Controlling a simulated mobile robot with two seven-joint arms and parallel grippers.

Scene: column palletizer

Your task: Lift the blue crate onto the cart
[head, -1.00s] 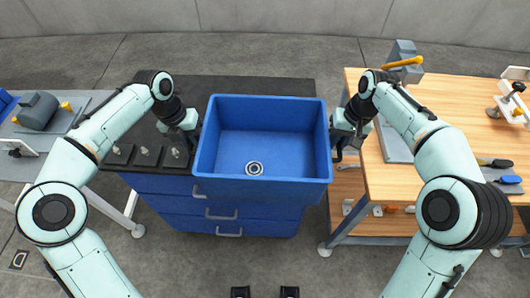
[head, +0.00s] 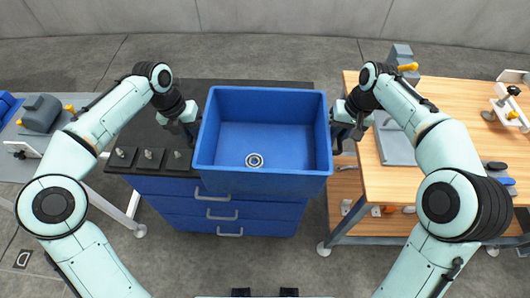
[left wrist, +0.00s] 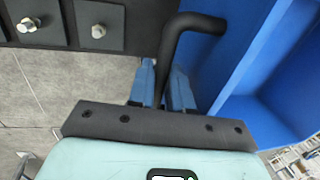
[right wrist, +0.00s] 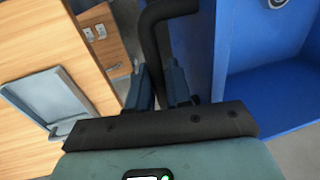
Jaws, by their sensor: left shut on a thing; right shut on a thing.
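The blue crate (head: 265,186) is open-topped and roughly level in the head view, held between my two grippers. A small metal ring (head: 254,160) lies on its floor. My left gripper (head: 190,130) is at its left side; in the left wrist view its fingers are shut on a black bar handle (left wrist: 172,50). My right gripper (head: 338,132) is at its right side, its fingers shut on the other black handle (right wrist: 157,40). Below the crate is a blue drawer unit (head: 265,218) with a dark top; I cannot tell whether this is the cart.
Plates with bolts (head: 148,158) sit on the left of the dark top (head: 235,82). A wooden workbench (head: 440,180) with a grey tray (head: 394,140) and tools is close on the right. A grey table (head: 60,150) with a vise-like block stands at the left.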

